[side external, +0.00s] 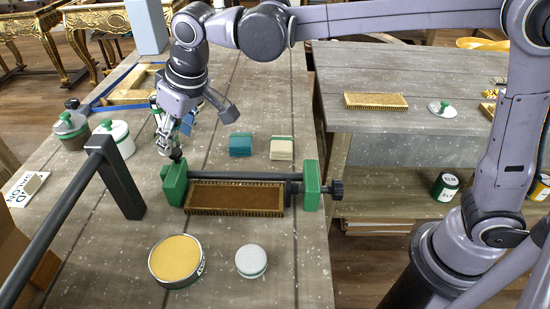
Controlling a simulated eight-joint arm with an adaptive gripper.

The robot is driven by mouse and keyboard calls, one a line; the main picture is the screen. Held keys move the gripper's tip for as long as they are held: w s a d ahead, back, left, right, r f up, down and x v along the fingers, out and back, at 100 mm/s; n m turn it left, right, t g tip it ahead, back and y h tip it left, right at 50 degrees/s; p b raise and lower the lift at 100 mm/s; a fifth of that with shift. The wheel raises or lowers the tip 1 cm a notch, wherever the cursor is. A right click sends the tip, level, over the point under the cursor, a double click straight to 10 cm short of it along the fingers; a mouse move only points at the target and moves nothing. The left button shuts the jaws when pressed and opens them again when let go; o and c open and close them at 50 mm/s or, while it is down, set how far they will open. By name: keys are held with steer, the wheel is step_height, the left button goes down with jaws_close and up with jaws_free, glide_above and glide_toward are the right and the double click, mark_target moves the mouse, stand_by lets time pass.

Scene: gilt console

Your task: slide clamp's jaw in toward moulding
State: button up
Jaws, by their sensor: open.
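The clamp (237,176) lies on the grey plank bench, with a dark bar and a green jaw at each end. Its left jaw (174,184) stands close to the moulding's left end. Its right jaw (312,186) carries a dark screw knob (337,190). The moulding (236,198), a brown strip with gilt ribbed edges, lies between the jaws along the near side of the bar. My gripper (170,148) is open and points down just above and behind the left jaw. I cannot tell whether it touches the jaw.
A dark upright frame (122,180) stands left of the clamp. A yellow-topped tin (176,262) and a white-lidded pot (251,261) stand in front. Teal (240,145) and cream (281,149) blocks sit behind. Lidded jars (115,137) stand at left. The bench right of the pot is clear.

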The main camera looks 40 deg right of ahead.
mark_target(175, 151)
steer(key=shift+x, duration=1.9)
steer(key=shift+c, duration=0.3)
jaws_close()
